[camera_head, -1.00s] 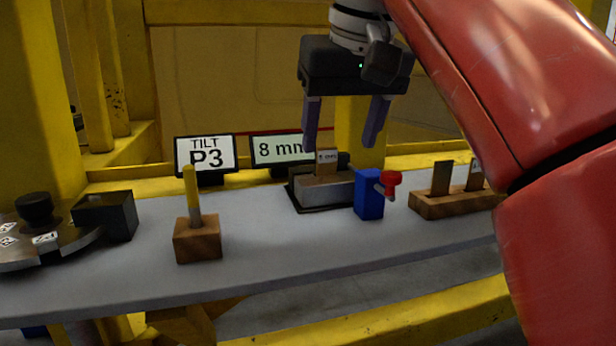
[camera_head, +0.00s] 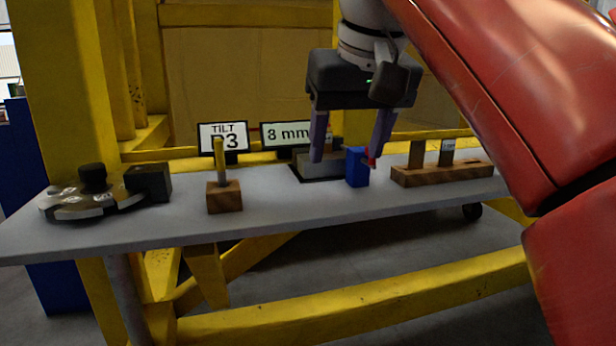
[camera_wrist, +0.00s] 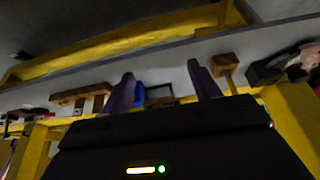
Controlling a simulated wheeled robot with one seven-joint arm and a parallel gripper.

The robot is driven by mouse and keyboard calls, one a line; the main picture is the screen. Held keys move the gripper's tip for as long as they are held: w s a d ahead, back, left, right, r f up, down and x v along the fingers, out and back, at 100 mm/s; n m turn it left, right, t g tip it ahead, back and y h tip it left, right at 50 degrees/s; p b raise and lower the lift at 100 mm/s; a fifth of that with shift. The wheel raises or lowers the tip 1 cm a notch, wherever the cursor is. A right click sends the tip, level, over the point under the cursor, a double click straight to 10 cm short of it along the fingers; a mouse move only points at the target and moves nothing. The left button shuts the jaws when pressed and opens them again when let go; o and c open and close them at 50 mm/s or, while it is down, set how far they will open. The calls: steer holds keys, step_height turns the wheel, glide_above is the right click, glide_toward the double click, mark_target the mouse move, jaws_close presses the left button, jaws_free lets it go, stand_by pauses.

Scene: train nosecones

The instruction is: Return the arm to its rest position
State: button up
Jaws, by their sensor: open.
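My gripper (camera_head: 350,138) hangs from my red and white arm at the upper right of the head view, fingers pointing down. Its two purple fingers are wide apart with nothing held between them. In the head view the fingers overlap the blue block (camera_head: 356,168) and the grey fixture (camera_head: 318,165) behind them; I cannot tell the distance. In the wrist view the two fingers (camera_wrist: 163,92) are apart, with the table edge and small items beyond.
The grey table (camera_head: 290,205) carries a dial (camera_head: 92,200), a black box (camera_head: 150,183), a wooden block with a yellow peg (camera_head: 224,197), and a wooden rack (camera_head: 442,174). Signs (camera_head: 223,137) and (camera_head: 285,134) stand behind. Yellow beams (camera_head: 380,299) frame the table.

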steer(key=s+d+f+m, duration=0.1)
steer(key=s+d+f, duration=0.2)
steer(key=f, duration=0.8)
steer(key=s+d+f+m, duration=0.1)
steer(key=s+d+f, duration=0.3)
steer(key=f, duration=0.7)
steer(key=s+d+f+m+t+h, duration=0.1)
steer(key=s+d+f, duration=0.2)
steer(key=f, duration=0.8)
steer(key=shift+s+d, duration=0.2)
steer(key=shift+s, duration=0.45)
steer(key=shift+f, duration=0.1)
